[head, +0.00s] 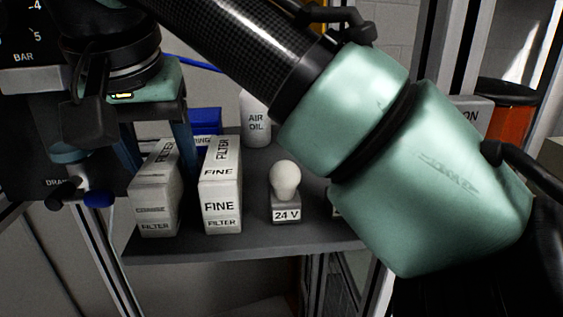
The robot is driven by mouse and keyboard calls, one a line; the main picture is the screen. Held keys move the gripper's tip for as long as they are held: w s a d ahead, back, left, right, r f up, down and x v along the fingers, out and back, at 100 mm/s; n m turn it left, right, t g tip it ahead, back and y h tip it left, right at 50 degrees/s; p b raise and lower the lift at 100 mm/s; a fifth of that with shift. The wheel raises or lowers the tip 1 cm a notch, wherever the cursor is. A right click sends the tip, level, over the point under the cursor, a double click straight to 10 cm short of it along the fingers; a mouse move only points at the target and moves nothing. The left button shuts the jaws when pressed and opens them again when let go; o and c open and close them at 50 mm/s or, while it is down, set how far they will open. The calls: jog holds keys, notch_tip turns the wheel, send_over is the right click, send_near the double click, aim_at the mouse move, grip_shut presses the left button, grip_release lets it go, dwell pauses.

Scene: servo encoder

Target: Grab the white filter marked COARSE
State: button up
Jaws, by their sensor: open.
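The white filter box (157,207) stands at the left of a grey shelf. FILTER is legible on it; the smaller word on its front is blurred and looks like COARSE. My gripper (160,172) is open and points down over this box, with one finger on its left and one on its right. I cannot tell whether either finger touches it. A second white box (221,190), marked FINE FILTER, stands just to the right, close to my right finger.
A white bulb on a 24 V base (286,207) stands mid-shelf. Behind are a white AIR OIL bottle (256,121) and a blue box (207,121). My arm hides the shelf's right part. A dark gauge panel (27,100) is at left.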

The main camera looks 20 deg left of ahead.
jog(key=shift+f, duration=0.15)
jog(key=shift+c, duration=0.3)
grip_shut()
dwell(0.3)
